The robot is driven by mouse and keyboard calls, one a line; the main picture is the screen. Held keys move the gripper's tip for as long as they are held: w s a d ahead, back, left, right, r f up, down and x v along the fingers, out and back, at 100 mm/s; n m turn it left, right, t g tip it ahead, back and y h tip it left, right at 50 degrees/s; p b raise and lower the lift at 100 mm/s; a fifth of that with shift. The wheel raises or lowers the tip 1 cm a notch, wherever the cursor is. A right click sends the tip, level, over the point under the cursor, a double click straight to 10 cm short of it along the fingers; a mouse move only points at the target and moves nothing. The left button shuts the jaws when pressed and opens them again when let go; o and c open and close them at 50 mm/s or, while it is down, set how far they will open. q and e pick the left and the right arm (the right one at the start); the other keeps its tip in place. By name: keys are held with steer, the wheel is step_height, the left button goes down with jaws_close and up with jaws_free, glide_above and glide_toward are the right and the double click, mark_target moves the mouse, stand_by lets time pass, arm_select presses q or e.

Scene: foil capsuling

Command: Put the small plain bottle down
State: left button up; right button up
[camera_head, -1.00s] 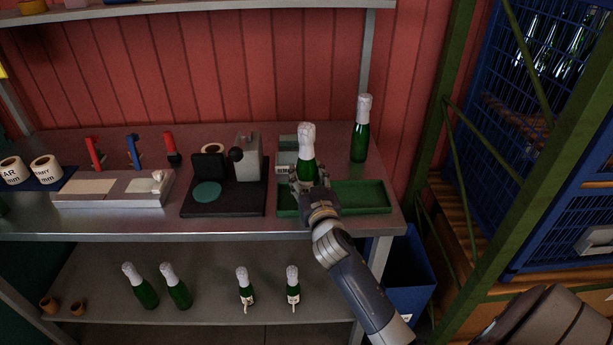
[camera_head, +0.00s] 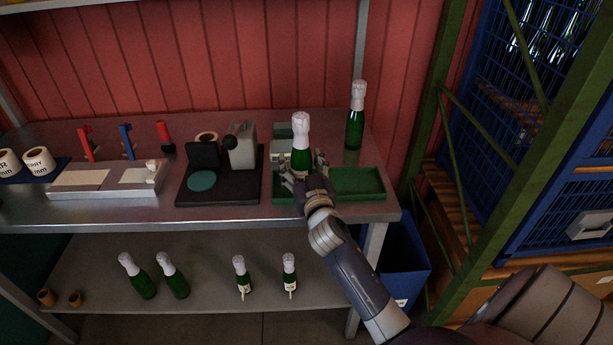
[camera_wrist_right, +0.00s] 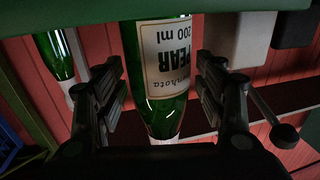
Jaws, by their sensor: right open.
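A small green bottle (camera_head: 301,158) with a white foil top stands upright at the left part of the green tray (camera_head: 358,184) on the bench. In the right wrist view the bottle (camera_wrist_right: 160,70) appears upside down, with a label reading PEAR and 200 ml, so it is not bare. Its base meets the green surface at the top of that view. My right gripper (camera_head: 303,173) is open, one finger on each side of the bottle, with gaps visible beside the glass. My left gripper is out of view.
Another green bottle (camera_head: 355,128) stands behind the tray at the right. A black-based device (camera_head: 222,190) is close on the left. Several bottles stand on the lower shelf (camera_head: 215,270). The tray's right part is empty. A blue bin (camera_head: 405,265) is below at the right.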

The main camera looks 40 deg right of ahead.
steer(key=b+v, duration=0.2)
steer(key=v, duration=1)
